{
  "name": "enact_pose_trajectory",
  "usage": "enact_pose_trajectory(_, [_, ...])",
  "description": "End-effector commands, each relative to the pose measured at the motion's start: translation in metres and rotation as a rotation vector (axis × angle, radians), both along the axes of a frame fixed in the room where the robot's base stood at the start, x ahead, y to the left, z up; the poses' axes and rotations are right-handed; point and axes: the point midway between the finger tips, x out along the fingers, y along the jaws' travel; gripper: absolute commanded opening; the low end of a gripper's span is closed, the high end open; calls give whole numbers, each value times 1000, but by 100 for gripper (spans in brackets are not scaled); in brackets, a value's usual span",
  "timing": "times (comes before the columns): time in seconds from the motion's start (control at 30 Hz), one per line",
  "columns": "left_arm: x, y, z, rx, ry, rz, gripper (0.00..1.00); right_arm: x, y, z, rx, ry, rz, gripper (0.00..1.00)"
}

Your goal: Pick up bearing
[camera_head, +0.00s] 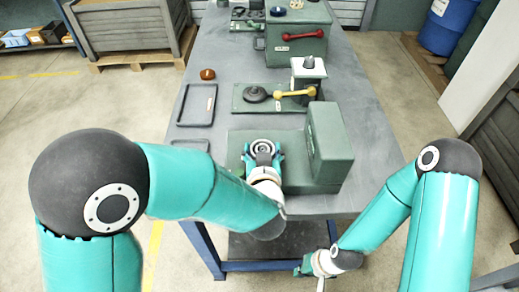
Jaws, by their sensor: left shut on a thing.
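A small round ring-shaped bearing (262,146) shows between the fingertips of my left gripper (263,155). The gripper is shut on it, over the low green machine base near the front of the grey table (190,150). Whether the bearing still touches the surface under it cannot be told. My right gripper (309,268) hangs low in front of the table's front edge, away from the bearing. Its fingers are too small and partly hidden to show whether they are open.
A green block machine (330,145) stands just right of my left gripper. Behind it is a fixture with a yellow-handled lever (295,94), then a green box with a red handle (298,36).

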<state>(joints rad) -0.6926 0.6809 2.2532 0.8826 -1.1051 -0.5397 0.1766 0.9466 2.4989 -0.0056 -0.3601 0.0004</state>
Motion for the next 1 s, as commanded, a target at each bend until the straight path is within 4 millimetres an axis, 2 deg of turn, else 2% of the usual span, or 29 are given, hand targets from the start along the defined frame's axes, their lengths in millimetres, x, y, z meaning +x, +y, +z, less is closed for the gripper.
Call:
enact_pose_trajectory(0.1, [0, -1, 1, 0, -3, -1, 18, 0, 0, 0, 0, 0, 0, 0])
enact_pose_trajectory(0.37, [0, -1, 3, -1, -3, -1, 18, 0, 0, 0, 0, 0, 0, 0])
enact_pose_trajectory(0.57, [1, -1, 15, -2, -4, 0, 18, 0, 0, 2, 0, 0, 0, 0])
enact_pose_trajectory(0.77, [1, -1, 48, -6, -7, 0, 18, 0, 0, 7, 0, 0, 0, 0])
enact_pose_trajectory(1.0, [0, -2, 117, -8, -8, -1, 18, 0, 0, 20, 0, 0, 0, 0])
